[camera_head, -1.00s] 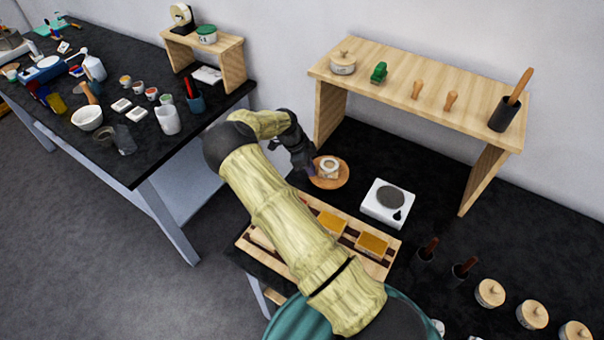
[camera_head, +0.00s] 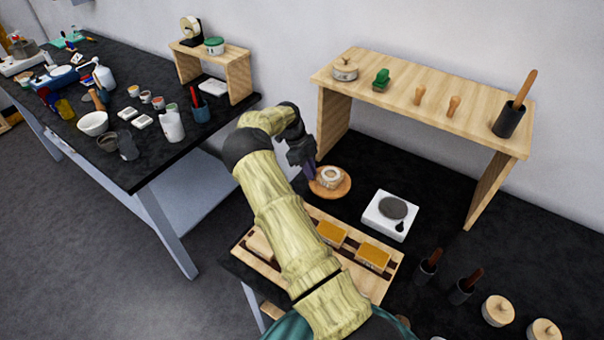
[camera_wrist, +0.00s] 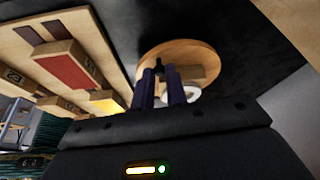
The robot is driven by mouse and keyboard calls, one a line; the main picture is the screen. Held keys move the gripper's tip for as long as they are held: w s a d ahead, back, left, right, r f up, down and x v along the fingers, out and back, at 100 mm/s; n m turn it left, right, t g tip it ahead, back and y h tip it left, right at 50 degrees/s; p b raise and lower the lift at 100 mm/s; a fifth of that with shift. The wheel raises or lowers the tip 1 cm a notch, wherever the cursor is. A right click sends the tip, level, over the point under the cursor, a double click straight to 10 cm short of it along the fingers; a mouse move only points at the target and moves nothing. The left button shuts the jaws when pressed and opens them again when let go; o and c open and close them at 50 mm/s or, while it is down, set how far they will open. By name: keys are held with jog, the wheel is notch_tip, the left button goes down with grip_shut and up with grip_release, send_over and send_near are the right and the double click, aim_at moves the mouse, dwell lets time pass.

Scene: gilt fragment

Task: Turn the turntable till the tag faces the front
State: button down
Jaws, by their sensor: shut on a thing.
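The turntable (camera_head: 329,194) is a round wooden disc on the black bench, with a small pale, ring-topped thing (camera_head: 330,176) on it. My gripper (camera_head: 311,172) is at the disc's left edge. In the wrist view my gripper (camera_wrist: 162,76) has its two dark fingers close on a small dark peg-like piece (camera_wrist: 160,70) at the disc. I cannot make out the tag or which way it faces.
A slatted wooden rack (camera_head: 240,250) with orange-topped blocks stands in front of the turntable. A white scale-like device (camera_head: 375,222) is to its right. A wooden shelf (camera_head: 440,115) stands behind. Bare black bench lies between the turntable and the shelf.

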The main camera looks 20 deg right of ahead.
dwell(0.4)
jog(key=c, duration=1.4)
grip_release()
jog(key=b+v, duration=0.2)
jog(key=v, duration=1.5)
jog(key=shift+r, duration=0.25)
jog(key=shift+d, duration=0.15)
